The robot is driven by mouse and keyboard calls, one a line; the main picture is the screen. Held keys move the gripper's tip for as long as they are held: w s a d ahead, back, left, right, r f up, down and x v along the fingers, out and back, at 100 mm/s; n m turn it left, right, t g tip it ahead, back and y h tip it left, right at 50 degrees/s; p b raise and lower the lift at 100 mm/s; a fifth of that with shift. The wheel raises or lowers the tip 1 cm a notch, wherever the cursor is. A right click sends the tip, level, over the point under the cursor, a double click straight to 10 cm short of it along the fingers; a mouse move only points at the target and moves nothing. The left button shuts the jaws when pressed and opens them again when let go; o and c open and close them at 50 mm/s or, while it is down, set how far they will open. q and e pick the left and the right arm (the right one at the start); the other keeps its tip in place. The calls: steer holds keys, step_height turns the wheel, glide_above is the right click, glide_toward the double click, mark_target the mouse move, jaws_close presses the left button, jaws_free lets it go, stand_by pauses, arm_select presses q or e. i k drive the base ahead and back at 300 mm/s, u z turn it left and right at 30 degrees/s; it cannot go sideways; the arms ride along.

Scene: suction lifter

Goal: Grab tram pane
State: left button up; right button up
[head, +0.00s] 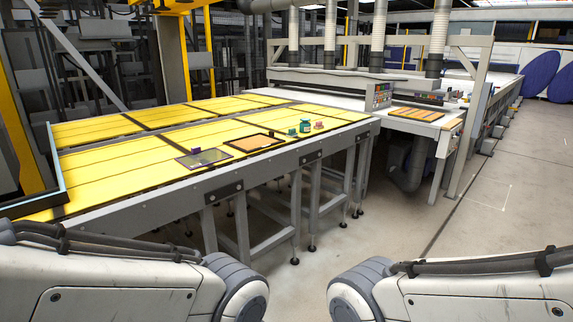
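A small flat, dark-edged, see-through grey pane (204,157) lies on the yellow-topped table (110,165), near its front edge. At the far left, a larger clear sheet with a pale bluish edge (58,163) leans upright over the table's left end; the picture cuts it off. I cannot tell for sure which of the two is the tram pane. My two arms come in along the bottom left and bottom right, well short of the table. Neither gripper shows, and nothing is seen being held.
A machine with a control panel (381,95) stands behind. An orange board (417,114) lies right. The floor (500,210) at right is clear.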

mark_target(198, 159)
steer(key=z, duration=0.3)
steer(key=i, duration=1.7)
steer(key=u, duration=0.35)
steer(key=i, duration=1.3)
steer(key=u, duration=0.95)
steer(key=i, duration=0.85)
steer(key=u, duration=0.55)
